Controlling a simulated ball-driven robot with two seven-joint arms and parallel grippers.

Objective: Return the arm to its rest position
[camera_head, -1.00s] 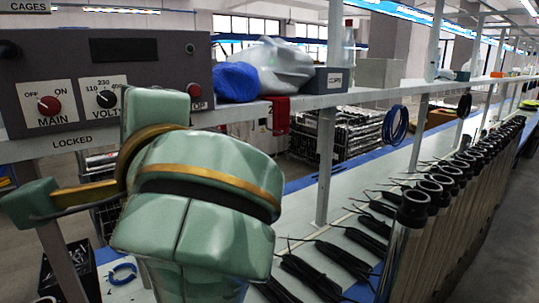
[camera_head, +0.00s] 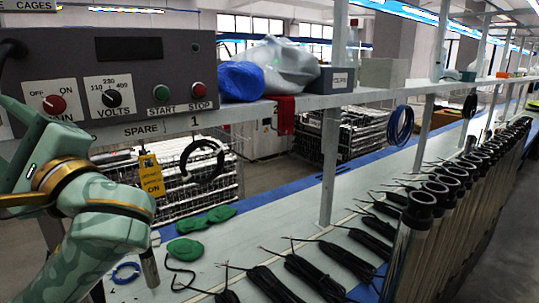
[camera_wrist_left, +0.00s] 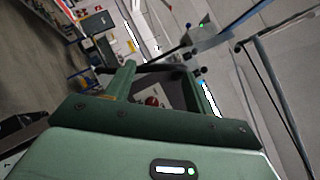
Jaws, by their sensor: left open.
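My left arm (camera_head: 95,215) is at the lower left of the head view, green with gold bands, in front of the control box's left end. In the left wrist view my left gripper (camera_wrist_left: 163,86) shows two green fingers spread apart, with no object held. A red knob (camera_wrist_left: 152,101) shows in the gap between the fingers, beyond them. The fingertips cannot be made out in the head view. My right gripper is in neither view.
The control box (camera_head: 135,48) with knobs and buttons stands on the shelf at upper left. A yellow tag (camera_head: 151,175) and black cable coil (camera_head: 202,161) hang below. Black-topped tubes (camera_head: 418,212) line the bench's right side. Green pieces (camera_head: 186,249) lie on the bench.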

